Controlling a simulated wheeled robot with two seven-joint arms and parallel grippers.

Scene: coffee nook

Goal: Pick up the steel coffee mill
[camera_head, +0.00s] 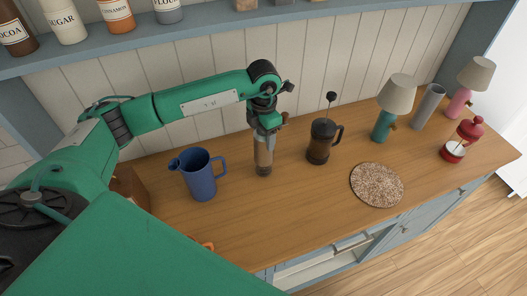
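A slim upright cylinder (263,158), brownish grey with a darker base, stands on the wooden counter left of centre and looks like the coffee mill. My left gripper (266,127) points down right at its top and hides its upper end. A small brown knob shows beside the gripper's fingers. The fingers overlap the cylinder's top, and I cannot tell whether they are open or shut on it. My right gripper is not in view.
A blue jug (201,178) stands close left of the cylinder, a dark French press (321,144) to the right. A round speckled mat (377,185) lies bare. Lamps (397,95), a grey cylinder (428,108) and a red pot (460,142) stand farther right. A shelf (200,28) runs above.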

